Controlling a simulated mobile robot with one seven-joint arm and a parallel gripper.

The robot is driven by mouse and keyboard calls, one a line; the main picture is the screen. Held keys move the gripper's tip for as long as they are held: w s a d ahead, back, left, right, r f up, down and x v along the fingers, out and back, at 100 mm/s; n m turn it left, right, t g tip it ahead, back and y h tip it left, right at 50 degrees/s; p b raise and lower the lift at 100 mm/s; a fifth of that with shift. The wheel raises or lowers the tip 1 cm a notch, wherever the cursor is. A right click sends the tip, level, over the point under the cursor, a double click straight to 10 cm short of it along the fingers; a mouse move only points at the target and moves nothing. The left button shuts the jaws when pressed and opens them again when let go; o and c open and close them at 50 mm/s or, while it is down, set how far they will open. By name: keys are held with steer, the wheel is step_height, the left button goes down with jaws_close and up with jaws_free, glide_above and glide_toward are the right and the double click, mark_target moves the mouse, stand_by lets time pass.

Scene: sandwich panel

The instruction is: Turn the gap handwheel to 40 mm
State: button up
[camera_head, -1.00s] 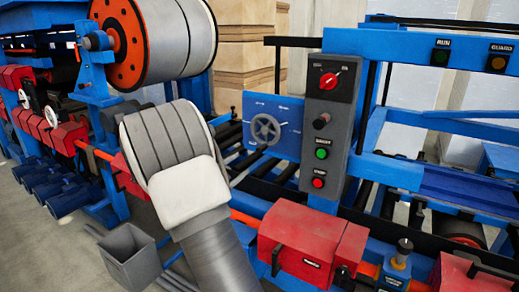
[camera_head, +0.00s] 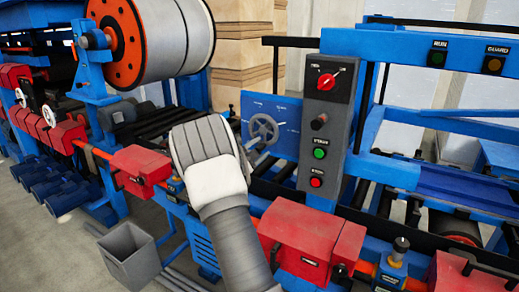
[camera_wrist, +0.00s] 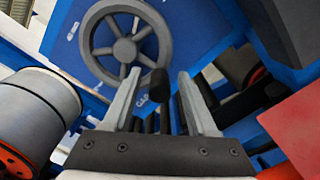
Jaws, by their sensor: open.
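The gap handwheel (camera_head: 264,128) is a grey spoked wheel on a blue plate (camera_head: 287,113) with white markings. In the wrist view the handwheel (camera_wrist: 123,45) is large and ahead, with a dark knob (camera_wrist: 158,82) at its lower right rim. My gripper (camera_wrist: 158,80) is open, its two grey fingers pointing toward the wheel's lower part. The knob appears between the fingertips; I cannot tell whether they touch it. The scale marks are too small to read.
A grey control box (camera_head: 328,105) with a red selector, green button and red button stands right of the wheel. A red housing (camera_head: 300,238) lies below it. A large grey roll (camera_head: 170,38) is at upper left. A grey bin (camera_head: 130,254) stands on the floor.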

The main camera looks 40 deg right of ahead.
jaws_close()
